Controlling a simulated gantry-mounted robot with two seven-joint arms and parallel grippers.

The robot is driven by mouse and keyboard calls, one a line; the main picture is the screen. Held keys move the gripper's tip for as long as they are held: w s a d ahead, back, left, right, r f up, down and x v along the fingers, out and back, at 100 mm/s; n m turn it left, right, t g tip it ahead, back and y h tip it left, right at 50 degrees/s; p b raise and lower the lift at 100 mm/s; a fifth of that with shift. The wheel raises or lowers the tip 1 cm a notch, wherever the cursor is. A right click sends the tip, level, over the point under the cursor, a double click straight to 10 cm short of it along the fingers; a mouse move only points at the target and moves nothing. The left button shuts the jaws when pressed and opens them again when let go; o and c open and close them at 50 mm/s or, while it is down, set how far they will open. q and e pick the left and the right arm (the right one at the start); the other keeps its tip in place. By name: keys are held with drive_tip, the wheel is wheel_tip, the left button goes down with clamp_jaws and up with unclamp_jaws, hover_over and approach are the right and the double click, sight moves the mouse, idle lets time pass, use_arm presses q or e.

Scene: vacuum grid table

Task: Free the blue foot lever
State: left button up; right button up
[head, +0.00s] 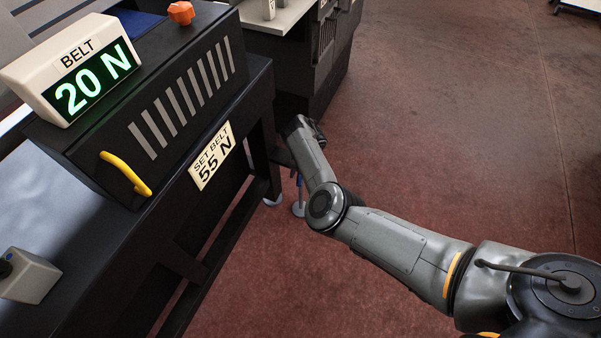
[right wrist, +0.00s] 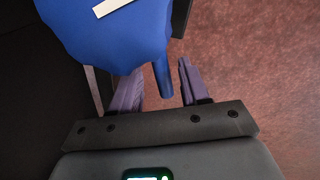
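In the right wrist view, a large blue rounded body (right wrist: 110,38) with a white strip fills the top left. A narrow blue bar (right wrist: 162,78), seemingly part of the blue foot lever, points down between the fingers of my right gripper (right wrist: 160,75). The fingers are open, with a gap showing on each side of the bar. In the head view, my right arm reaches to the table's right end; its gripper is mostly hidden there. My left gripper is in neither view.
The black belt unit (head: 150,105) has a display (head: 90,84) reading "BELT 20 N", a yellow handle (head: 125,173) and an orange knob (head: 181,12). A sign (head: 211,157) reads "SET BELT 55 N". Another dark machine (head: 300,60) stands behind. Red floor (head: 450,120) is clear to the right.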

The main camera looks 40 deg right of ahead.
wheel_tip(320, 180, up, 11)
drive_tip(key=s+d+p, duration=0.1)
drive_tip(key=p, duration=0.5)
drive_tip(key=shift+s+d+f+p, duration=0.2)
drive_tip(key=shift+s+p, duration=0.05)
drive_tip(key=shift+p, duration=0.05)
